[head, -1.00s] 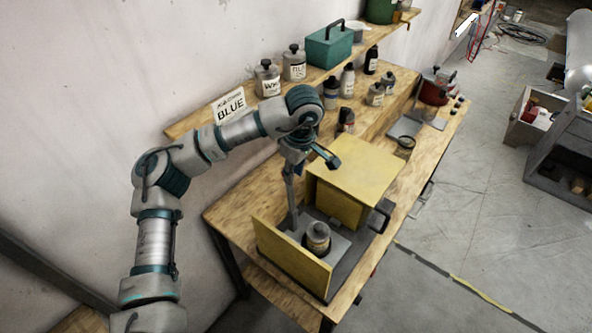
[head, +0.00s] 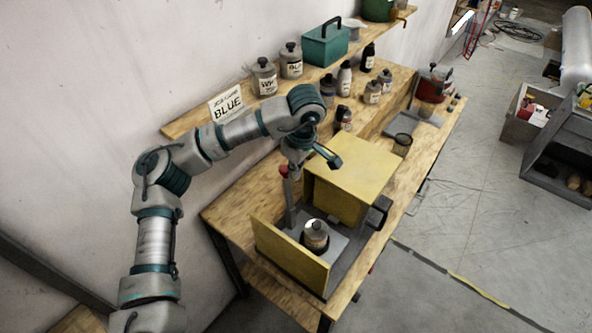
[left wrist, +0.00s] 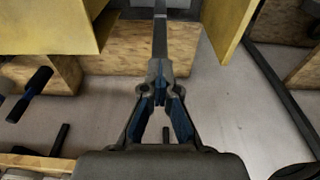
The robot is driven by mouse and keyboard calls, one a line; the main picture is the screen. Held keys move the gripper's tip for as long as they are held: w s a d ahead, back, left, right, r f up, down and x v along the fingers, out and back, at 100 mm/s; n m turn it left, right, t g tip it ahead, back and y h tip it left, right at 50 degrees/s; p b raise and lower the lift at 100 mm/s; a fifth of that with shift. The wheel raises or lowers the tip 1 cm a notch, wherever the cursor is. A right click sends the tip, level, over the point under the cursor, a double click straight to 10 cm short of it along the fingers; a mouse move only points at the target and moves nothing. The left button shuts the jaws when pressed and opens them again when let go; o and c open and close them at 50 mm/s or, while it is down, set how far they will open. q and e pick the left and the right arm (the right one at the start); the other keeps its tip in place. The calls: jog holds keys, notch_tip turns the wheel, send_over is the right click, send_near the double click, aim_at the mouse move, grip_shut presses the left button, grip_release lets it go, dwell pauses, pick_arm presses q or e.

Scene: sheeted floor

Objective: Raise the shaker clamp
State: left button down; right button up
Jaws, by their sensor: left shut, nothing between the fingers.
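The shaker is a yellow box (head: 350,180) on the wooden bench, with a yellow open panel (head: 290,258) in front. A grey-lidded jar (head: 316,234) stands upright on its grey plate (head: 338,247). An upright grey post (head: 291,212), seemingly part of the clamp, rises behind the jar, with a small red piece (head: 284,170) near its top. My left gripper (left wrist: 160,72) is shut and empty in the left wrist view, a grey bar beyond its tips. In the head view its fingers are small, near the post top; contact cannot be told. My right gripper is out of view.
A shelf along the wall holds a BLUE sign (head: 226,104), jars (head: 264,77) and a green toolbox (head: 325,46). More bottles, an empty dark ring-shaped cup (head: 402,144) and a red pot (head: 433,84) stand on the bench.

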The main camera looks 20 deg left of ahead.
pick_arm(q)
jog(key=shift+a, duration=0.25)
jog(key=c, duration=0.8)
grip_release()
jog(key=shift+w, duration=0.15)
jog(key=shift+a, duration=0.6)
notch_tip(320, 180, up, 11)
jog(key=shift+d+r, duration=0.2)
jog(key=shift+d, duration=0.25)
